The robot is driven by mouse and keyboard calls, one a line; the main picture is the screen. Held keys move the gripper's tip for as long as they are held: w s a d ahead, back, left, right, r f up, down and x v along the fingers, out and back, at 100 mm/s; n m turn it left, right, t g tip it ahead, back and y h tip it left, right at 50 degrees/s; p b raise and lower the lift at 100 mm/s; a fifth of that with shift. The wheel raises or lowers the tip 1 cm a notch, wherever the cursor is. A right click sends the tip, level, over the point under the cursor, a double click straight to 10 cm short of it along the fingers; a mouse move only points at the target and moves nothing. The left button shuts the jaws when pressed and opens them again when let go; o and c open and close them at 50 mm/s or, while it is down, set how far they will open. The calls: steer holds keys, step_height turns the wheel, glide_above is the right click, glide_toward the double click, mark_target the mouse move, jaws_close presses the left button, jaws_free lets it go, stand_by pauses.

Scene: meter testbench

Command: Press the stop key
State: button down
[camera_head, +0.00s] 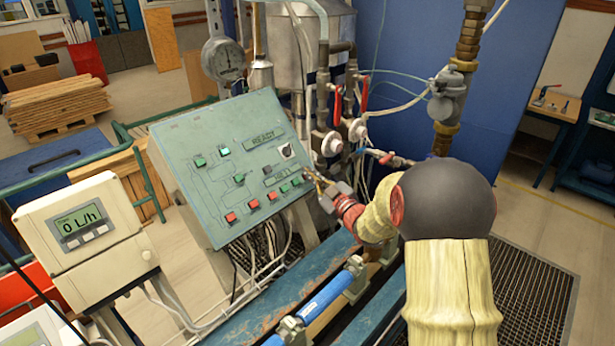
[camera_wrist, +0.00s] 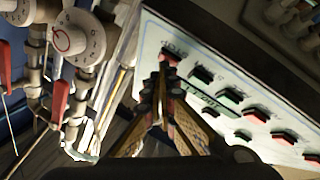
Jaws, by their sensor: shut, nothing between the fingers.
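The stop key (camera_wrist: 172,55) is a red key with upside-down lettering beside it, at the top of the panel in the wrist view. My gripper (camera_wrist: 161,72) is shut and empty, its fingertips just below that key in the picture. I cannot tell whether they touch it. In the head view my gripper (camera_head: 311,175) is at the lower right edge of the sloped grey-green control panel (camera_head: 185,135), and it hides the stop key there.
Valves and pipes with red handles (camera_head: 363,95) stand close behind the panel's right side. A round gauge (camera_head: 223,60) is above it. A flow meter box (camera_head: 85,230) showing 0 L/h is at left. A blue pipe (camera_head: 325,297) runs in front, below my arm.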

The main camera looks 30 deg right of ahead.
stand_by(0.3)
steer(key=shift+s+d+r, duration=0.2)
steer(key=shift+s+r, duration=0.3)
steer(key=shift+s, duration=0.05)
steer(key=shift+s+d+r+p, duration=0.35)
steer(key=shift+s+r+p, duration=0.1)
steer(key=shift+s+r, duration=0.45)
steer(key=shift+s+d+r+p, duration=0.3)
steer(key=shift+s+r+p, duration=0.1)
steer(key=shift+s+r, duration=0.4)
steer(key=shift+s, duration=0.1)
steer(key=shift+s+d+r, duration=0.15)
steer(key=shift+s+r, duration=0.2)
steer(key=shift+s, duration=0.05)
steer(key=shift+w, duration=0.1)
steer(key=shift+f, duration=0.1)
stand_by(1.4)
